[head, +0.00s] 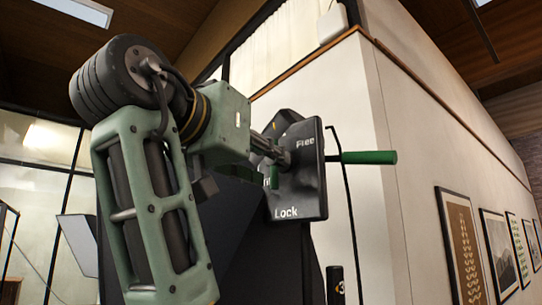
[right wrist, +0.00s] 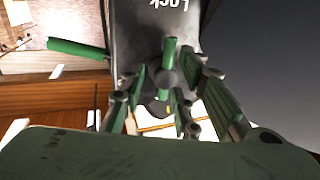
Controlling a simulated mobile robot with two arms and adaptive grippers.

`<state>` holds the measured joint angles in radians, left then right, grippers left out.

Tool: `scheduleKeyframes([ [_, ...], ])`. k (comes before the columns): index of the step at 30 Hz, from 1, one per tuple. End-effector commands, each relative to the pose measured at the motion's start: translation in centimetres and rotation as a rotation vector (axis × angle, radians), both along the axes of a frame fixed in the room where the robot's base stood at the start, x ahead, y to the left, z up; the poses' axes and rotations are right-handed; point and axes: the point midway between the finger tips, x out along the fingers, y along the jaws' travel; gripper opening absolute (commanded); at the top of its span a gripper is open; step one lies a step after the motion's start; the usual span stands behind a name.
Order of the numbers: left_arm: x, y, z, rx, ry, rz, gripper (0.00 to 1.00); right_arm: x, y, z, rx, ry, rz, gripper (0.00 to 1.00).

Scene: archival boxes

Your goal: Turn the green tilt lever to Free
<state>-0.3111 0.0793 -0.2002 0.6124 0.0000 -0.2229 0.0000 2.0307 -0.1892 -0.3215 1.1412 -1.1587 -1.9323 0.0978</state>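The black plate (head: 307,184) carries the word Free at its upper right and Lock at its bottom. It also shows upside down in the right wrist view (right wrist: 132,25). The small green tilt lever (right wrist: 170,50) sits on a round hub and points toward Lock; in the head view it is partly hidden behind my gripper. My right gripper (head: 277,152) is at the plate. In the right wrist view its green-padded fingers (right wrist: 168,72) stand apart, one on each side of the hub and lever. I cannot tell whether they touch it. My left gripper is out of view.
A longer green handle (head: 367,157) sticks out to the right of the plate and also shows in the right wrist view (right wrist: 78,49). A dark cable (head: 349,205) hangs beside it. A pale wall (head: 415,150) with framed pictures (head: 461,240) stands to the right.

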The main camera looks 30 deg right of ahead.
Motion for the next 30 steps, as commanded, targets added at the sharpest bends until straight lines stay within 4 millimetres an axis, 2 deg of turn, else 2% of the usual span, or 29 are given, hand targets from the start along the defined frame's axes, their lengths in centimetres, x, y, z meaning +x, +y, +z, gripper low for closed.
scheduleKeyframes([
  [3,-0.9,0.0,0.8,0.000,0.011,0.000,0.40,0.8,-1.5,0.1,0.001,0.004,0.000,0.29],
  [6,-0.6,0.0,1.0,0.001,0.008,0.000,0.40,1.1,-2.1,0.0,0.001,0.004,0.000,0.29],
  [15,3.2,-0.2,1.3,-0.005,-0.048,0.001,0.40,1.1,-2.4,-0.1,0.000,0.002,0.000,0.29],
  [19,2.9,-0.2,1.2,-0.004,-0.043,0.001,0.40,1.1,-2.4,-0.1,0.000,0.002,0.000,0.19],
  [25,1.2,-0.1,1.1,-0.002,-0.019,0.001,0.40,1.2,-2.4,-0.1,0.001,0.004,0.000,0.01],
  [30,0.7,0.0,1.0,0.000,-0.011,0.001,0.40,1.2,-2.4,-0.1,0.000,0.004,0.001,0.00],
])
